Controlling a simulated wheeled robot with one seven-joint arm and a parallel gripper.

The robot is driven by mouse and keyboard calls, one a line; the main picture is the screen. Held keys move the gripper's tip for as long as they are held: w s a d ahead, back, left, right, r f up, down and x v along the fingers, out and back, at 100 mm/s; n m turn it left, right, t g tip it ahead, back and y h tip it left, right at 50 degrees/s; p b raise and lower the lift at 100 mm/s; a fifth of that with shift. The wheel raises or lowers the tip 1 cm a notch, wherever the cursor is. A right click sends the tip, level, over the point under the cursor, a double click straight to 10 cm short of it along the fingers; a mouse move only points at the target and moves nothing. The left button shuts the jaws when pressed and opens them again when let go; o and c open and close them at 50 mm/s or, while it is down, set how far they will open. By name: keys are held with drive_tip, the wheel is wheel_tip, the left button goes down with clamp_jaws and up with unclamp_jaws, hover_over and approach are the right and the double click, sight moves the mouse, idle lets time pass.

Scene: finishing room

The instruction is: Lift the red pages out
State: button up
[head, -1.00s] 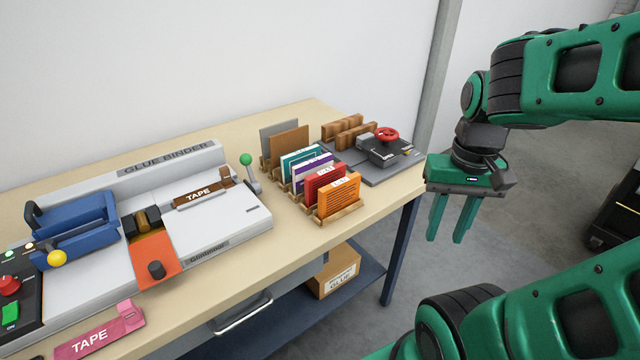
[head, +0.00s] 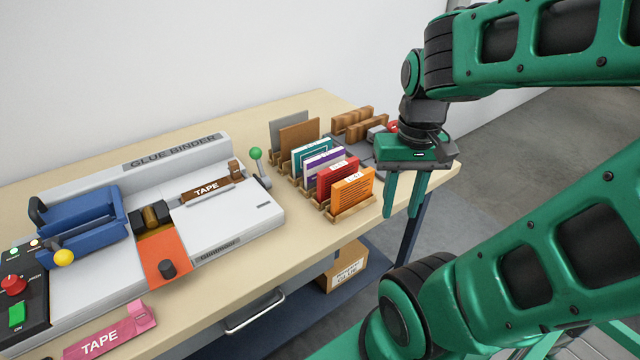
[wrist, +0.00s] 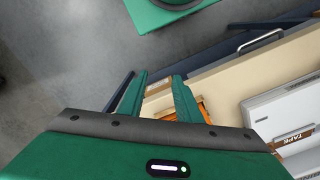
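The red pages (head: 336,175) stand upright in a wooden rack (head: 345,214), between the orange pages (head: 353,190) in front and the purple pages (head: 322,163) behind. My gripper (head: 404,212) hangs fingers down to the right of the rack, near the table's right edge, apart from the pages. Its two fingers are spread with nothing between them. In the wrist view, my gripper (wrist: 160,82) shows open, and part of the orange pages (wrist: 202,106) shows beside the right finger. I cannot make out the red pages there.
The glue binder (head: 220,215) fills the table's middle left, with a green-knobbed lever (head: 256,155) near the rack. Grey and brown boards (head: 299,137) and wooden blocks (head: 362,124) stand behind. A red-handwheel device is partly hidden by my gripper. A cardboard box (head: 343,267) sits below.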

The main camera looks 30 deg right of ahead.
drive_tip(key=shift+a, duration=0.2)
drive_tip(key=shift+o, duration=0.6)
drive_tip(key=m+y, duration=0.5)
drive_tip(key=m, duration=0.6)
approach(340, 164)
drive_tip(key=x, duration=0.4)
drive_tip(key=shift+s, duration=0.25)
drive_tip(key=x, duration=0.5)
drive_tip(key=shift+w+r, duration=0.1)
drive_tip(key=shift+w, duration=0.1)
drive_tip(key=shift+a+f+h, duration=0.1)
drive_tip(key=shift+f+h, duration=0.15)
drive_tip(key=shift+h, duration=0.05)
